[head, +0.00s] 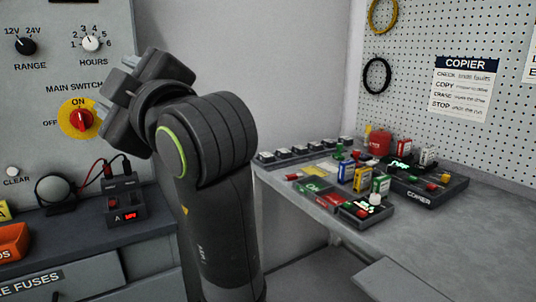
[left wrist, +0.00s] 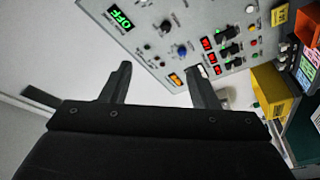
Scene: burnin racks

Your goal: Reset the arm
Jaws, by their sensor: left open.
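My left arm rises through the middle of the head view, with its dark gripper (head: 128,98) raised in front of the grey control panel. The fingertips are hard to make out there. In the left wrist view the same gripper (left wrist: 160,72) is open, its two fingers apart with nothing between them. Beyond the fingers is a panel (left wrist: 160,28) with a green OFF display and several knobs. My right gripper is in neither view.
At left, a panel has a red main switch (head: 79,119) pointing to ON, above a dark shelf with a small meter box (head: 126,207). A yellow bin (left wrist: 272,92) shows in the wrist view.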

